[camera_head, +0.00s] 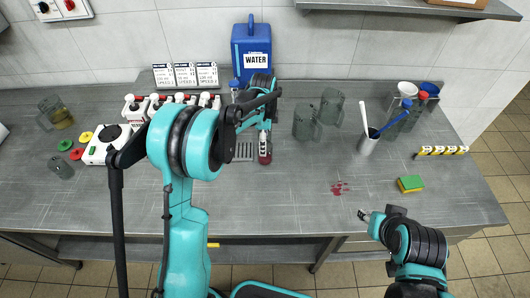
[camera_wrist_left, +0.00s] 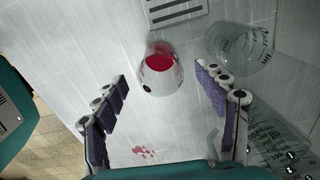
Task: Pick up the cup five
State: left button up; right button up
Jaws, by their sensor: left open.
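A small clear cup with red liquid (camera_wrist_left: 160,72) stands on the bench in the left wrist view. It carries a dark mark, but I cannot read a number on it. It shows in the head view as a dark red spot (camera_head: 264,157), partly hidden by my gripper. My left gripper (camera_wrist_left: 161,78) is open, with the cup seen in the gap between its fingertips and apart from both. In the head view the left gripper (camera_head: 265,137) is over the bench's middle. My right gripper (camera_head: 367,215) is low at the bench's front edge; its jaws are too small to judge.
Glass beakers (camera_head: 305,124) stand right of the cup; one (camera_wrist_left: 240,48) is close to the right finger. A slotted plate (camera_head: 243,152) lies left of the cup. A red stain (camera_head: 340,188) marks the bench. A sponge (camera_head: 410,184) lies right. The front middle bench is clear.

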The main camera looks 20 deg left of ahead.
pick_arm(q)
notch_tip(320, 180, down, 2)
jog(key=shift+f+b, duration=0.15)
jog(key=shift+b, duration=0.2)
jog(key=f, duration=0.1)
jog(key=f+b, duration=0.1)
jog(key=f, duration=0.1)
jog(key=f+b, duration=0.1)
jog(key=f, duration=0.1)
jog(key=shift+d+f, duration=0.25)
jog(key=shift+r, duration=0.1)
jog(key=c, duration=1.1)
